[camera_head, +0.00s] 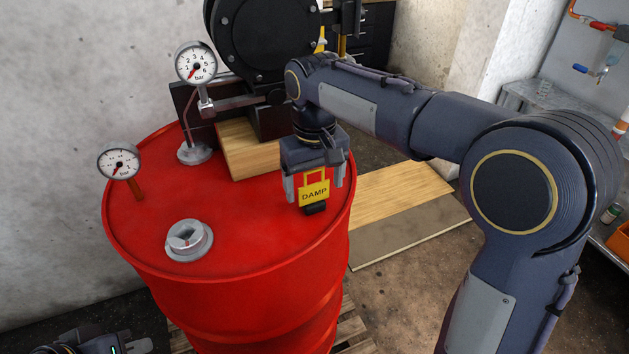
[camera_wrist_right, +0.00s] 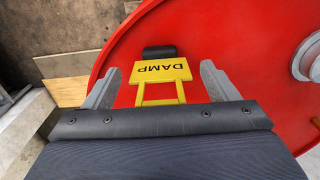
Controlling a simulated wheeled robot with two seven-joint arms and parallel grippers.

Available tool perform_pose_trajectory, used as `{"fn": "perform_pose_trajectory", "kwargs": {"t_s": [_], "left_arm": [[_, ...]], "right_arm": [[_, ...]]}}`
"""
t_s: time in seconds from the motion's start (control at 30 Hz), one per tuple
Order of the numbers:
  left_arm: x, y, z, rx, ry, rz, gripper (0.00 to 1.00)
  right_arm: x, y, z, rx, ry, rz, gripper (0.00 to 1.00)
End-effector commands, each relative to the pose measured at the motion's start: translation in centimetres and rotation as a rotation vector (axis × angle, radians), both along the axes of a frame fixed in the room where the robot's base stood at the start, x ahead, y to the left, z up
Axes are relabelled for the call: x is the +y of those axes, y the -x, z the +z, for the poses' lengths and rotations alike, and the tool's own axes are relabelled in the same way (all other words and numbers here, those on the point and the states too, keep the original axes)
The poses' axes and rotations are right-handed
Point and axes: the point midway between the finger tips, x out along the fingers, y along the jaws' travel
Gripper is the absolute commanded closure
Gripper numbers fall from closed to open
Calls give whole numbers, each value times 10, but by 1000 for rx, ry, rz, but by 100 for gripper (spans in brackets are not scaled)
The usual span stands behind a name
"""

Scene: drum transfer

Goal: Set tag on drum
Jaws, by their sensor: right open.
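In the right wrist view the tag (camera_wrist_right: 162,70) lies between the two grey fingers (camera_wrist_right: 160,78), with gaps on both sides.
Two gauges (camera_head: 196,63) (camera_head: 119,162) and a grey bung (camera_head: 189,240) stand on the drum's left part. A wooden block (camera_head: 248,152) and dark machinery (camera_head: 262,40) are behind. A board (camera_head: 405,210) lies on the floor to the right.

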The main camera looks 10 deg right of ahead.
Motion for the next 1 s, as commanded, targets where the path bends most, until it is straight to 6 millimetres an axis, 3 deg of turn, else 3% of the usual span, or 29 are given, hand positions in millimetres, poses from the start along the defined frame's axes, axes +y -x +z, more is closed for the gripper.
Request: {"fn": "perform_pose_trajectory", "kwargs": {"t_s": [0.17, 0.4, 0.6, 0.87, 1.0], "left_arm": [[0, 0, 3, 0, 0, 0, 100], [0, 0, 9, 0, 0, 0, 100], [0, 0, 14, 0, 0, 0, 100], [0, 0, 15, 0, 0, 0, 100], [0, 0, 14, 0, 0, 0, 100]], "right_arm": [[1, -1, 27, -5, -3, 0, 20], [0, -2, 81, -5, -2, 0, 20], [0, -1, 111, -2, 0, -1, 20], [-1, 0, 121, 0, 0, -1, 20], [-16, 6, 117, -3, -37, -15, 20]]}}
